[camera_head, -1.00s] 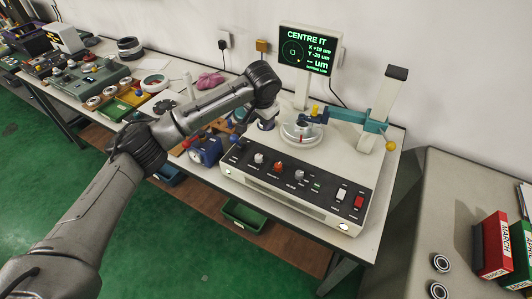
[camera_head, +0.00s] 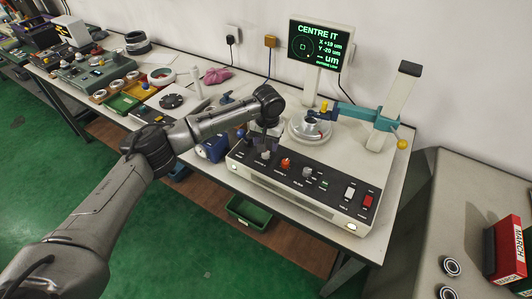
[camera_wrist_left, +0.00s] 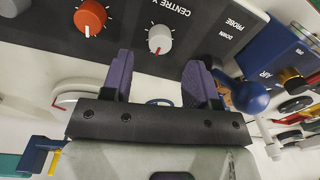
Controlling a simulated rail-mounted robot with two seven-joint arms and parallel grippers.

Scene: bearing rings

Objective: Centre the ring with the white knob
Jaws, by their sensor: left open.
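The white knob (camera_head: 265,155) is at the left of the dark control panel; the wrist view also shows it (camera_wrist_left: 160,40), labelled CENTRE, with a red mark. My left gripper (camera_head: 264,143) is open just above it. In the wrist view its two purple fingers (camera_wrist_left: 160,75) are spread, and the knob appears between and beyond their tips, seemingly untouched. The metal ring (camera_head: 308,126) sits on the instrument's round table, under the probe arm. The screen (camera_head: 319,43) reads CENTRE IT, with X about +19 um and Y -20 um. My right gripper is not in view.
An orange-red knob (camera_head: 286,163) and a grey knob (camera_head: 307,173) stand beside the white one. A blue ball-ended lever (camera_wrist_left: 252,97) is close to the fingers. The teal probe arm (camera_head: 362,115) spans the right side. Trays and parts fill the bench at left.

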